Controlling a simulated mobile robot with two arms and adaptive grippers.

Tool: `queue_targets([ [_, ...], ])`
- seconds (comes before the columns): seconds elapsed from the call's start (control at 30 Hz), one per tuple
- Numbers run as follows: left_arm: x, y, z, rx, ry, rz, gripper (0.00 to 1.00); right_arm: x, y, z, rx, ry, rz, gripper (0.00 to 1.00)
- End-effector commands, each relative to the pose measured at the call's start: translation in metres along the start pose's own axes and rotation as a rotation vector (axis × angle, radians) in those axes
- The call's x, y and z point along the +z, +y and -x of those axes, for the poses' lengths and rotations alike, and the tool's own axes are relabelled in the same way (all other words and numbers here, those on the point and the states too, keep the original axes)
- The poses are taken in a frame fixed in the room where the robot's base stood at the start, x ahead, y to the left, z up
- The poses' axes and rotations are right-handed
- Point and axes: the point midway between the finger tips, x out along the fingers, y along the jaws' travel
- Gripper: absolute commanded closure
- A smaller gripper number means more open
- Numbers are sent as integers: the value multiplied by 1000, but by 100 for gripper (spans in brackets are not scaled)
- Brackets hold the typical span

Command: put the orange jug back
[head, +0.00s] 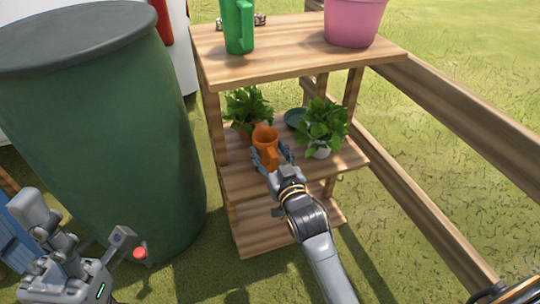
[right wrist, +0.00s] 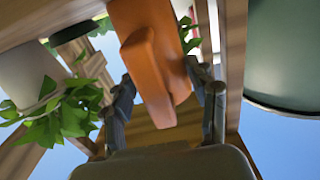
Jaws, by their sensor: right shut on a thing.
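The orange jug (head: 266,142) is at the middle shelf (head: 230,184) of a wooden rack, between two leafy plants. My right gripper (head: 269,158) reaches in from the front and is shut on the jug. In the right wrist view the jug (right wrist: 147,60) lies between the two fingers (right wrist: 165,98). I cannot tell whether its base touches the shelf. Parts of my left arm show at the lower left of the head view; its gripper (head: 62,262) is too unclear to tell open from shut.
A potted plant (head: 322,128) stands right of the jug, another plant (head: 246,106) behind left. A dark green dish (head: 295,118) lies between them. A green jug (head: 237,25) and pink pot (head: 352,20) stand on top. A large green barrel (head: 100,140) is left; a wooden fence (head: 440,95) is right.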

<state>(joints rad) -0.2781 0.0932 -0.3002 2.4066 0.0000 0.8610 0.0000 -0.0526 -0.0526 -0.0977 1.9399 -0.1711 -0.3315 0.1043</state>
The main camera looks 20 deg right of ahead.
Motion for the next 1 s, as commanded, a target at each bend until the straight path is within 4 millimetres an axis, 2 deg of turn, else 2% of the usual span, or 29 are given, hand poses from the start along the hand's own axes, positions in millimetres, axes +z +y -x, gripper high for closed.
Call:
queue_targets([
  [0.3, 0, 0, -1, 0, -1, 0, 60, 2, 0, 0, 0, -1, 0, 87],
  [0.33, 0, 0, -1, 0, 0, 0, 60, 2, 0, 0, 0, -1, 0, 40],
  [0.43, 0, 0, -2, 0, 0, 0, 60, 2, 0, 0, 0, -1, 0, 20],
  [0.83, 0, 0, -2, 1, 0, 0, 60, -2, 0, 0, 0, 1, 1, 19],
  [1.0, -4, 0, -9, -2, 6, 1, 60, -2, 0, 19, 0, -4, 0, 19],
])
